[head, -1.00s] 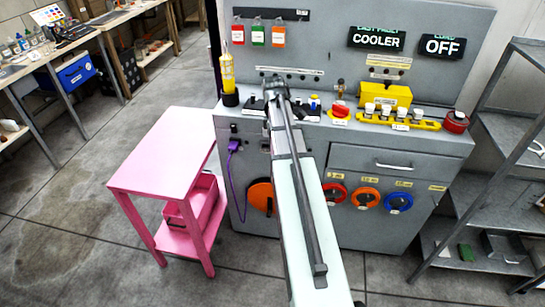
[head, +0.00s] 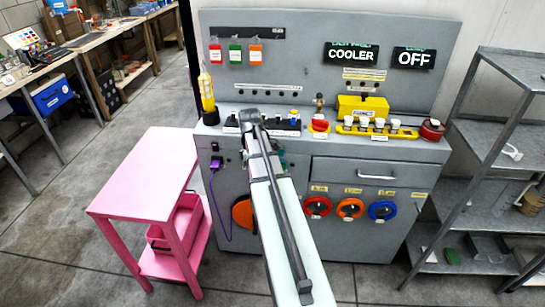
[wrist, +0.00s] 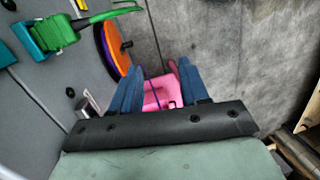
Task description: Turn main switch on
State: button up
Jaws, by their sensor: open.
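The grey cabinet (head: 330,240) carries the controls. A red knob on a yellow base (head: 319,126) sits on its top ledge; I cannot tell for sure which control is the main switch. Small dark switches (head: 215,147) sit at the front's upper left.
A pink table (head: 145,170) stands left of the cabinet. A purple cable (head: 213,205) hangs on the front. A green connector (wrist: 62,32) and an orange disc (wrist: 117,50) project from the cabinet front. Grey shelves (head: 485,160) stand at right. Floor between workbench and pink table is clear.

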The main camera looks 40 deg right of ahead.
jog(key=s+d+r+m+t, duration=0.15)
jog(key=s+d+r, duration=0.4)
jog(key=d, duration=0.75)
jog(key=s+d+r+m+t, duration=0.1)
jog(key=s+d+r+m, duration=0.35)
jog(key=d, duration=0.75)
jog(key=s+d+r+t, duration=0.1)
jog(key=d+r+t, duration=0.1)
jog(key=d+r, duration=0.6)
jog(key=n+t, duration=0.1)
jog(key=t, duration=0.1)
send_near(321, 120)
jog(key=shift+y, duration=0.4)
jog(key=x, duration=0.8)
jog(key=shift+w+d+f, duration=0.2)
jog(key=shift+d+f, duration=0.1)
jog(key=shift+d, duration=0.05)
grip_shut()
